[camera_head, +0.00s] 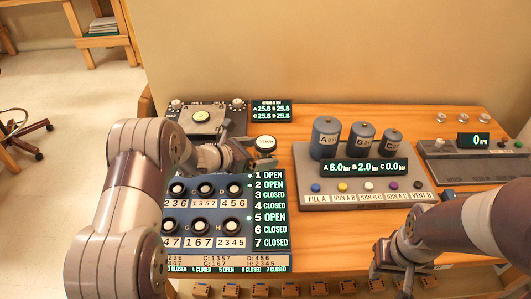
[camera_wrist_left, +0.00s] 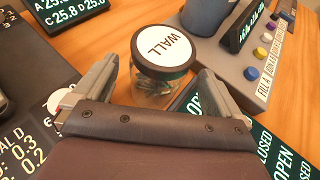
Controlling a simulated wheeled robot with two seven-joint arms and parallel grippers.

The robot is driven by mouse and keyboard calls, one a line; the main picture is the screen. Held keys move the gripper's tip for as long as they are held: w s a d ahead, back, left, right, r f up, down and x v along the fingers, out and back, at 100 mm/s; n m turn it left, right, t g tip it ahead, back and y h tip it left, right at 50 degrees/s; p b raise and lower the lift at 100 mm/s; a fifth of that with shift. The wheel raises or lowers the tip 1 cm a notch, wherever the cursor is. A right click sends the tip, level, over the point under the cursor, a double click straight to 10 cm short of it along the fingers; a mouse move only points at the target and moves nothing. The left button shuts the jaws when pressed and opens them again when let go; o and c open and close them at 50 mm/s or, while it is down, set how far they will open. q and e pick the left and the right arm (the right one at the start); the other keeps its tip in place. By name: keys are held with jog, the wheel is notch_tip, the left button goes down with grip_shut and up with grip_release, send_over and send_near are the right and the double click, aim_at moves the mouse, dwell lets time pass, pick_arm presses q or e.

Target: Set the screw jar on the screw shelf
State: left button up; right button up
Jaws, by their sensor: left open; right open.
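A small clear jar with a white lid reading WALL (camera_head: 265,143) stands on the wooden bench, just right of my left gripper (camera_head: 240,158). In the left wrist view the same jar (camera_wrist_left: 163,52) is at the opening between the two spread fingers of my left gripper (camera_wrist_left: 158,95), which holds nothing. No jar labelled as screws can be made out, and no shelf marked for screws is recognisable. My right gripper (camera_head: 398,262) is open near the bench's front edge, partly hidden by its own arm.
A dark panel of knobs and OPEN/CLOSED readouts (camera_head: 230,262) lies in front of the jar. A console with blue-grey cylinders (camera_head: 315,202) stands to its right. A grey device (camera_head: 482,160) is at far right. Several small drawer-like blocks (camera_head: 290,289) line the front edge.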

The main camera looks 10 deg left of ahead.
pick_arm(q)
jog(key=x, duration=0.3)
jog(key=shift+w, duration=0.15)
jog(key=c, duration=1.5)
